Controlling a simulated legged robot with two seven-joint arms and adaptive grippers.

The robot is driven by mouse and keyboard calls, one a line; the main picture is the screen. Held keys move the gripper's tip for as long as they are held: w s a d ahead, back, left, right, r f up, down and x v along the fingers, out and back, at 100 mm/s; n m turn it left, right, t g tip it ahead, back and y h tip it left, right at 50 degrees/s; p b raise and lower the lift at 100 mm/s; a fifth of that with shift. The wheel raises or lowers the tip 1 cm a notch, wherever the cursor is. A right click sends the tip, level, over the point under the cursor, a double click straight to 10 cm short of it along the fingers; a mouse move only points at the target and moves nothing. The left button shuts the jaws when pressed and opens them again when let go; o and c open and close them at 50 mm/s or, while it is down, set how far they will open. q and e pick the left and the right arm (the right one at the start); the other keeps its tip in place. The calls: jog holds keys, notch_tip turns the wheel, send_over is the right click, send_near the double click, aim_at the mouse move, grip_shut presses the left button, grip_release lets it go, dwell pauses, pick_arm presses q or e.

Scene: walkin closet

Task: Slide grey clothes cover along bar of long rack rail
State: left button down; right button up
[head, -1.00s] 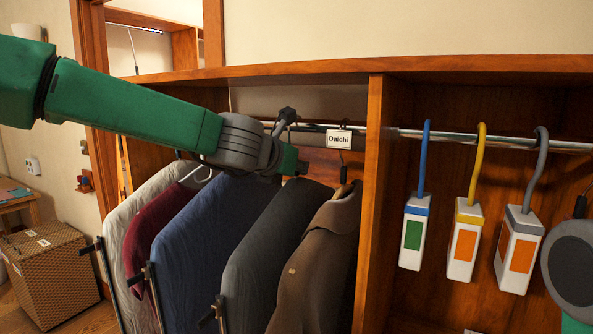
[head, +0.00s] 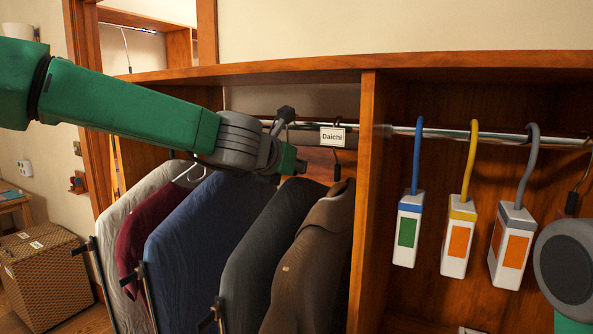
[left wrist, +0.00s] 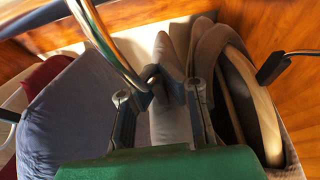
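The dark grey clothes cover (head: 262,255) hangs from the rail (head: 310,138) in the left bay, between a blue cover (head: 195,245) and a brown garment (head: 312,260). My left gripper (head: 287,128) is at the rail, above the grey cover. In the left wrist view the two fingers (left wrist: 165,92) reach to the rail end of the hanging things, with a grey cover (left wrist: 168,125) between and below them. A dark piece, possibly a hook, lies between the fingers. Their closure is unclear. My right gripper is out of view.
A wooden divider (head: 367,200) stands right of the brown garment. A "Daichi" sign (head: 333,136) hangs near it. Light grey (head: 115,220) and maroon (head: 142,225) items hang at left. Several tagged hooks hang in the right bay. A patterned box (head: 45,275) stands on the floor.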

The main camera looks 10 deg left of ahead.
pick_arm(q)
jog(key=shift+r, duration=0.15)
jog(key=c, duration=1.6)
grip_release()
jog(key=shift+c, duration=0.2)
jog(key=shift+s, duration=0.1)
